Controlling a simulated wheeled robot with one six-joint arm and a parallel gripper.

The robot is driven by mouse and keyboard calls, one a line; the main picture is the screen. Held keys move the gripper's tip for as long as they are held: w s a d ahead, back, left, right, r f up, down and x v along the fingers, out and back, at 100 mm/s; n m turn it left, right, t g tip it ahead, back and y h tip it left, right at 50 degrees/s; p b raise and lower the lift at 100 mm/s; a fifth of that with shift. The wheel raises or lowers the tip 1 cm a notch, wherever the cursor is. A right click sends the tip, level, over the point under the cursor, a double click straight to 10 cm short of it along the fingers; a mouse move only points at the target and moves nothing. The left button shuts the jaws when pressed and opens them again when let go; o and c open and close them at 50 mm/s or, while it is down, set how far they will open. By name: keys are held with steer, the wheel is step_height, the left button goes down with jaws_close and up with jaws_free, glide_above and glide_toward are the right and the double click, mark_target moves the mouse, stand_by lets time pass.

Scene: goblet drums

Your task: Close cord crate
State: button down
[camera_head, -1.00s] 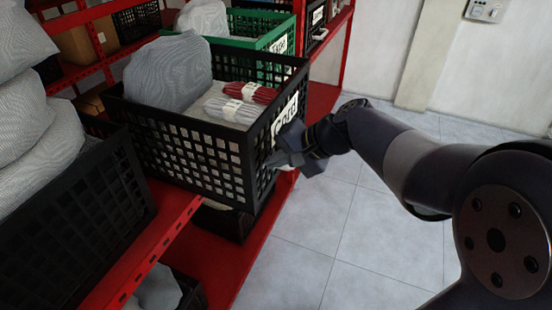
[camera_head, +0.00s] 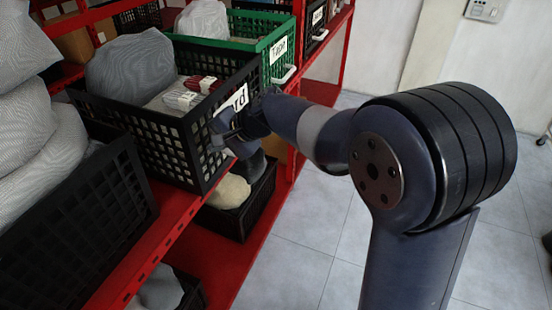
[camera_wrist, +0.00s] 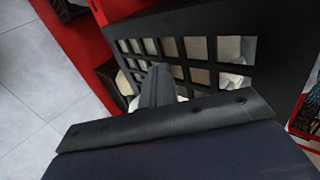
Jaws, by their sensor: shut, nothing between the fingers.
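The black cord crate (camera_head: 180,133) sits on the red shelf in the head view, with a white label (camera_head: 234,101) partly hidden by my gripper. A large grey bag and banded bundles of cord (camera_head: 186,94) lie inside it. My gripper (camera_head: 222,130) is shut and empty, at the crate's front face below the label. In the wrist view, the shut fingers (camera_wrist: 157,85) are in front of the crate's lattice face (camera_wrist: 190,55); whether they touch it I cannot tell.
Another black crate (camera_head: 75,225) with grey bags is at the left. A lower black crate (camera_head: 240,205) holds a pale item.

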mark_target(205, 136)
steer(key=a, duration=0.1)
steer(key=w+a, duration=0.1)
steer(key=a+p, duration=0.1)
steer(key=a, duration=0.1)
steer(key=shift+w+a, duration=0.1)
steer(key=shift+w, duration=0.2)
steer(key=shift+a+r, duration=0.1)
steer(key=shift+r, duration=0.1)
